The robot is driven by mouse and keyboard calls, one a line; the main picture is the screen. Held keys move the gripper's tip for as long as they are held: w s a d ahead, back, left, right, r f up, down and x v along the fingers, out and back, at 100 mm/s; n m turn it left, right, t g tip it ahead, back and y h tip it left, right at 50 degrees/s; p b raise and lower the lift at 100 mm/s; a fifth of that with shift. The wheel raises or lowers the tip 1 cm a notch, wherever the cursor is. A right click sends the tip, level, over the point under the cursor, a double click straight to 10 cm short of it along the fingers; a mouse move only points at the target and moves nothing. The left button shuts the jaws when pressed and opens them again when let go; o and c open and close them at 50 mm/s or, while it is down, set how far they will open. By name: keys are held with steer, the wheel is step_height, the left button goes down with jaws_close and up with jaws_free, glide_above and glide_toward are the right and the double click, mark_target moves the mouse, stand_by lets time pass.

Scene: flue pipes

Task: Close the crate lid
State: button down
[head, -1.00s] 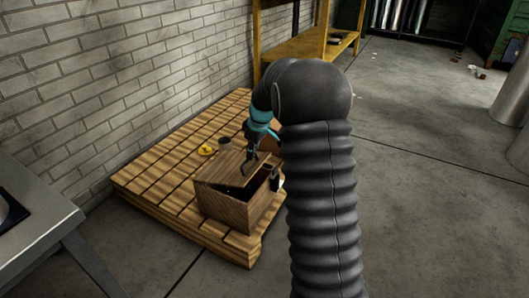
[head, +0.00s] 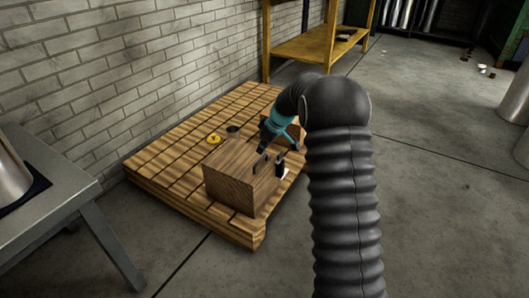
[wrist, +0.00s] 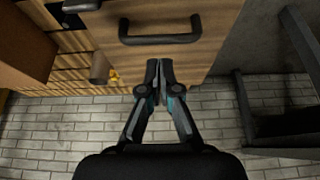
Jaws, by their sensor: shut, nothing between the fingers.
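The wooden crate (head: 230,190) stands on the slatted pallet. Its lid (head: 235,158) lies over the top, and I see no dark gap along the edges in view. The far edge is partly hidden by my arm. The lid's dark handle (head: 261,165) stands near the right side; in the wrist view the handle (wrist: 160,39) is a black bar on the wood grain. My gripper (head: 261,151) is just behind the handle, over or close to the lid. In the wrist view its fingertips (wrist: 160,62) are together and empty, apart from the handle. I cannot tell whether they touch the lid.
The pallet (head: 165,160) also bears a yellow item (head: 213,138), a dark cup (head: 232,129), a brown box (head: 297,135) partly behind my arm, and a black-and-white item (head: 281,169) beside the crate. A grey table (head: 45,225) is at left.

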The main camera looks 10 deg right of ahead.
steer(key=s+d+f+m+g, duration=0.25)
steer(key=s+d+m, duration=0.35)
steer(key=s, duration=0.6)
steer(key=s+a+r+m+t+h+p, duration=0.1)
steer(key=s+r+p, duration=0.3)
steer(key=s+r, duration=1)
steer(key=s+a+r+m+t+h+p, duration=0.2)
steer(key=s+a+r+t+p, duration=0.1)
steer(key=s+r, duration=1.1)
steer(key=s+a+p, duration=0.1)
steer(key=s, duration=0.4)
steer(key=shift+a+t+h, duration=0.3)
steer(key=shift+t, duration=0.05)
steer(key=shift+s+r, duration=0.1)
